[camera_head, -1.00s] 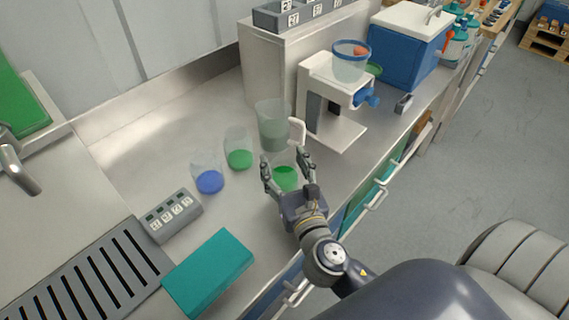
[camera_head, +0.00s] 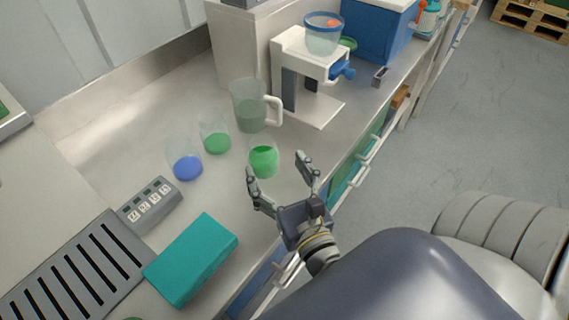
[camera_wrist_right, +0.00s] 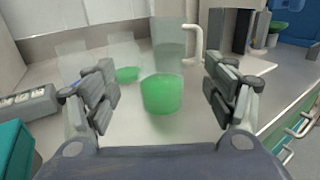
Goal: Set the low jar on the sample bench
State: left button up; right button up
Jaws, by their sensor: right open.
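A low clear jar with green contents (camera_head: 264,161) stands upright on the steel bench top (camera_head: 105,130). In the right wrist view the jar (camera_wrist_right: 161,95) is centred ahead of my open fingers, with bare bench showing on both sides. My right gripper (camera_head: 276,164) is open and empty, its fingers spread on the near side of the jar. I see no contact between fingers and jar. My left gripper is not in view.
A clear jug with a white handle (camera_head: 249,106) stands just behind the jar. A green-filled vessel (camera_head: 215,140) and a blue-filled vessel (camera_head: 186,165) stand left. A white apparatus (camera_head: 310,75) is behind right. A teal box (camera_head: 192,258) lies front left.

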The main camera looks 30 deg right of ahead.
jog(key=shift+s+a+b, duration=0.15)
jog(key=shift+s+a, duration=0.05)
jog(key=shift+s, duration=0.65)
jog(key=shift+s+a+b, duration=0.15)
jog(key=shift+s, duration=0.7)
